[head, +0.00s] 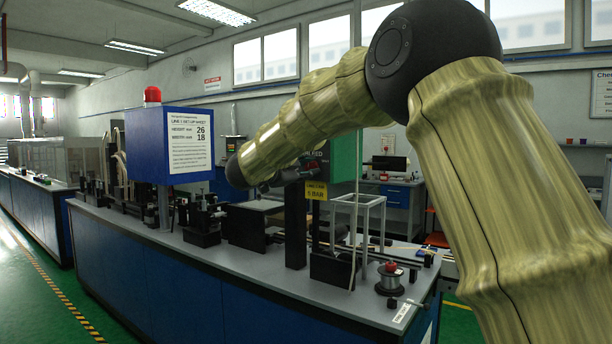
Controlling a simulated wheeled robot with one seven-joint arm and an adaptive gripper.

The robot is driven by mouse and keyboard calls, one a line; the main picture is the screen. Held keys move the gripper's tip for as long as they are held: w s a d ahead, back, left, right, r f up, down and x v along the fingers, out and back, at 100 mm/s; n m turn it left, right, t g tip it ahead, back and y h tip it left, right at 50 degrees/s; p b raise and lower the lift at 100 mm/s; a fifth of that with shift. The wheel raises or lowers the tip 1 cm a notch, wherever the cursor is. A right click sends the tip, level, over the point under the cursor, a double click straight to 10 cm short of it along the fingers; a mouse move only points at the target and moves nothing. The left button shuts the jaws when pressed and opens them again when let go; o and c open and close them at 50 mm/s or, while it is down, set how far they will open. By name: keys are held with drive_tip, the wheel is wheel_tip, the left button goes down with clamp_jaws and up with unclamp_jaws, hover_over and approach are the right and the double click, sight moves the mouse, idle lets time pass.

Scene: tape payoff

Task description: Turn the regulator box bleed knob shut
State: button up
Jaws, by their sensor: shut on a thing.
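The regulator box (345,158) is green and stands above the bench on a dark post, with a yellow "5 BAR" label (316,191) at its lower left. My arm reaches across from the right, and its dark wrist bends back toward the box. My gripper (305,173) is small and dark in this view, at the left side of the box just above the yellow label. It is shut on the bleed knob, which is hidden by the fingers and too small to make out. How far the knob is turned cannot be seen.
A blue box with a white set-up sheet (188,145) and red lamp (152,95) stands left of my wrist. A pale open frame (368,222) and a wire spool (390,278) stand on the grey bench (270,284). Dark fixtures line the bench.

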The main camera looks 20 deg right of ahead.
drive_tip(key=m+b, duration=0.3)
drive_tip(key=m, duration=0.1)
drive_tip(key=shift+f, duration=0.2)
drive_tip(key=shift+r+m+b, duration=0.1)
drive_tip(key=shift+m+b, duration=1.35)
drive_tip(key=shift+m, duration=0.05)
drive_tip(key=o, duration=1.1)
drive_tip(key=shift+c, duration=0.2)
drive_tip(key=shift+r, duration=0.1)
drive_tip(key=shift+s+a, duration=0.1)
drive_tip(key=v, duration=1.1)
drive_tip(key=shift+s+a, duration=0.15)
drive_tip(key=shift+s, duration=0.2)
